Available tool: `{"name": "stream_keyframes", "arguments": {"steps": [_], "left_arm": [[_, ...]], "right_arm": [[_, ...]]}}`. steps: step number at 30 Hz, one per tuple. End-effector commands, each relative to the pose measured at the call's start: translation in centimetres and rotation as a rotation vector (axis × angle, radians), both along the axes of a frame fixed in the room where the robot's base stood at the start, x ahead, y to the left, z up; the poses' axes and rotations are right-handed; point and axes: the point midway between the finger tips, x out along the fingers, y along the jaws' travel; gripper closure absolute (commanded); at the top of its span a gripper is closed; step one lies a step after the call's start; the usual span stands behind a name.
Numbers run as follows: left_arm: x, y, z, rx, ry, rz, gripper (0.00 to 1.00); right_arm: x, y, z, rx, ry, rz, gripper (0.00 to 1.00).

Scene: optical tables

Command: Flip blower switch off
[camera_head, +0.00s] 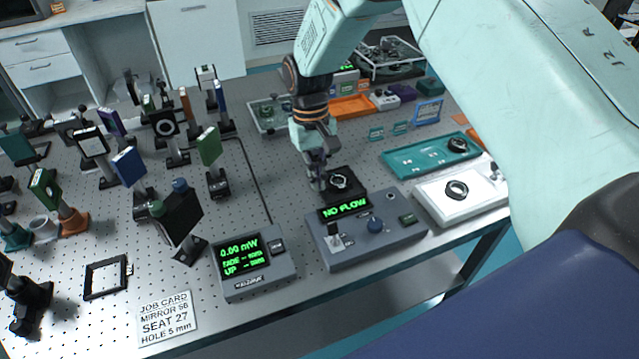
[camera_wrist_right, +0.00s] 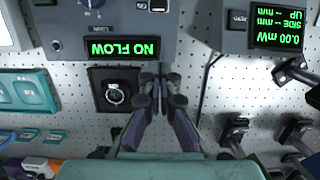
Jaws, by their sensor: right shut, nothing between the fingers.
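A grey control box (camera_head: 350,247) with a green "NO FLOW" display (camera_head: 345,207) sits near the table's front edge. A pale upright switch lever (camera_head: 334,230) stands at its left, with a blue knob (camera_head: 375,226) beside it. In the right wrist view the box appears upside down at the top, with the display (camera_wrist_right: 125,48) lit and the pale switch (camera_wrist_right: 158,5) cut by the top edge. My right gripper (camera_head: 319,188) is shut and empty, pointing down behind the box, apart from the switch. Its fingertips (camera_wrist_right: 160,68) show beside the display in the wrist view. My left gripper is out of view.
A black square mount (camera_head: 345,184) stands right beside my right gripper, behind the box. A power meter (camera_head: 252,262) reading 0.00 mW sits left of the box. White (camera_head: 475,208) and teal (camera_head: 415,160) trays lie to the right. Several optic mounts fill the left side.

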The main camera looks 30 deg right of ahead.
Motion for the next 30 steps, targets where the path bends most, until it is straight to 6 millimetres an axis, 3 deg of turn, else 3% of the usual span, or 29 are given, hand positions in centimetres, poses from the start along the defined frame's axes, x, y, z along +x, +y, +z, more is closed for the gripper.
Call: {"name": "stream_keyframes", "arguments": {"steps": [12, 21, 30], "left_arm": [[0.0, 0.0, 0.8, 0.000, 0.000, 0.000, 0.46], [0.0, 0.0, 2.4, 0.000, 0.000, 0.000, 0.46], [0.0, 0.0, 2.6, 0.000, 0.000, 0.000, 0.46]], "right_arm": [[-1.4, 0.2, -7.8, -0.001, 0.004, 0.001, 1.00], [-4.1, 0.3, -5.9, 0.000, 0.001, 0.001, 1.00], [-4.7, 0.4, -5.7, 0.000, 0.000, 0.000, 1.00]]}}
